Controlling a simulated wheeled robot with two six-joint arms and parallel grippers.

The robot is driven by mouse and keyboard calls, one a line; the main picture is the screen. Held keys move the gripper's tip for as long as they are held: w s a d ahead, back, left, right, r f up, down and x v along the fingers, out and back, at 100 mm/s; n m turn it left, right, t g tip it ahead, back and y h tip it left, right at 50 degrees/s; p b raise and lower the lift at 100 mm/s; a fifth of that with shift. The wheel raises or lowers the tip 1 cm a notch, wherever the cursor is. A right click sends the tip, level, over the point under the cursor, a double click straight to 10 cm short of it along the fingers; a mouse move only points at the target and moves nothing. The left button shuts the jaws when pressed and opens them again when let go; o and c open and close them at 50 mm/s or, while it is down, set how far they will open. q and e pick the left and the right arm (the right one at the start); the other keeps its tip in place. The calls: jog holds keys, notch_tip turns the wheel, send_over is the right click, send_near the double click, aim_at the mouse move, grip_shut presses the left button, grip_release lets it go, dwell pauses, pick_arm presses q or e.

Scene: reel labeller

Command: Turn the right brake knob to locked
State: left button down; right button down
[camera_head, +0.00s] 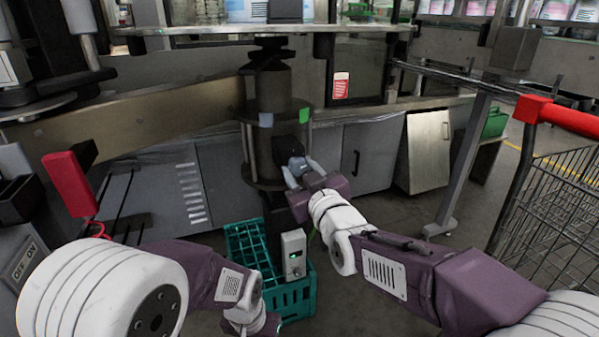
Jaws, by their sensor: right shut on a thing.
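The right brake knob (287,148) is a dark knob on the front of a dark, upright cylindrical housing (264,165). A green tag (305,115) sits above it to the right, and a pale blue-grey tag (265,120) above it to the left. My right gripper (296,165) reaches up from the lower right, its grey fingers shut on the knob. The fingers cover the knob's lower part, and I cannot read its angle. My left arm comes in from the lower left. Its wrist is low in the picture, and its fingers do not show.
A wire cart (555,205) with a red handle is at the right.

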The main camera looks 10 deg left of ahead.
jog(key=m+b, duration=0.1)
jog(key=m, duration=0.3)
jog(key=shift+f+m, duration=0.1)
jog(key=shift+m, duration=0.2)
jog(key=m+b, duration=0.1)
jog(key=m, duration=0.3)
jog(key=shift+m+b, duration=0.3)
jog(key=shift+b, duration=0.1)
jog(key=m+b, duration=0.2)
jog(key=m, duration=0.2)
jog(key=shift+f+m, duration=0.1)
jog(key=shift+m, duration=0.2)
jog(key=m+b, duration=0.2)
jog(key=m, duration=0.1)
jog(key=shift+m, duration=0.3)
jog(key=m+b, duration=0.3)
jog(key=shift+m, duration=0.3)
jog(key=m+b, duration=0.2)
jog(key=m, duration=0.1)
jog(key=shift+m, duration=0.3)
jog(key=m, duration=0.3)
jog(key=shift+m+b, duration=0.3)
jog(key=shift+b, duration=0.1)
jog(key=shift+m+b, duration=0.3)
jog(key=shift+m, duration=1.9)
